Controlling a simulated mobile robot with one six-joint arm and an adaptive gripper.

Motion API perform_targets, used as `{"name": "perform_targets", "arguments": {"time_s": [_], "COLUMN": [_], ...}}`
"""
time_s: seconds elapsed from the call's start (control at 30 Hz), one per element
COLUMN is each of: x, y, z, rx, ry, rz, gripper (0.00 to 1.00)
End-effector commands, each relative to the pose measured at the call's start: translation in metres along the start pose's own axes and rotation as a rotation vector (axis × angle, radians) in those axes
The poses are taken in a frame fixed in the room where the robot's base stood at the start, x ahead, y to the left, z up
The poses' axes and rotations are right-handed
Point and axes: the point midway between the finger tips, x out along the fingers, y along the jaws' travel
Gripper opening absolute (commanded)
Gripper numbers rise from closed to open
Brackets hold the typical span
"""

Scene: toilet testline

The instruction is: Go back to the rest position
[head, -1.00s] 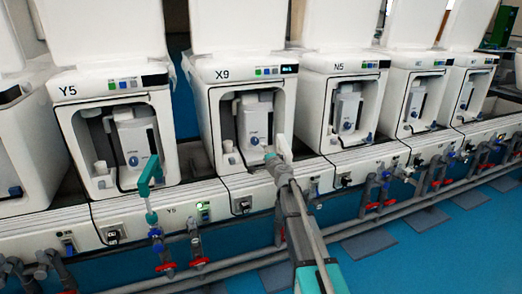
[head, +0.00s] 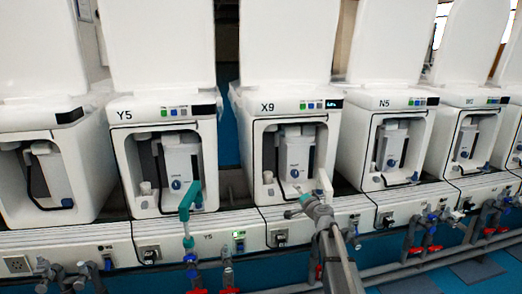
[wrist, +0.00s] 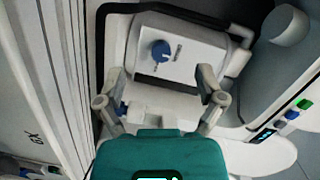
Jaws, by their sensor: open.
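My gripper (head: 308,196) reaches out in front of the lower opening of the white unit labelled X9 (head: 270,107). In the wrist view my gripper (wrist: 160,88) shows two grey fingers spread apart, with nothing held between them. Beyond the fingers is a white box with a blue knob (wrist: 161,51) inside a dark-edged recess. I cannot tell whether a finger touches it.
Unit Y5 (head: 130,115) stands to the left and unit N5 (head: 385,103) to the right in a close row. A teal pipe (head: 188,215) rises before Y5. Pipes with red handles (head: 434,249) run along the front. Blue floor (head: 400,287) shows at lower right.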

Motion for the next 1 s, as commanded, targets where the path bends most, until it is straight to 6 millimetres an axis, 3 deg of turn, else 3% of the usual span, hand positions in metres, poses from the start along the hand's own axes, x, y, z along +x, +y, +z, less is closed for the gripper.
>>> {"name": "perform_targets", "arguments": {"time_s": [0.23,0.5,0.73,1.0], "x": [-0.051,-0.124,-0.204,-0.285], "y": [0.009,0.043,0.077,0.102], "z": [0.074,0.137,0.165,0.17], "rx": [-0.223,-0.44,-0.588,-0.688], "ry": [-0.273,-0.574,-0.801,-0.975], "rz": [0.11,0.32,0.566,0.844], "gripper": [0.88,0.88,0.88,0.88]}}
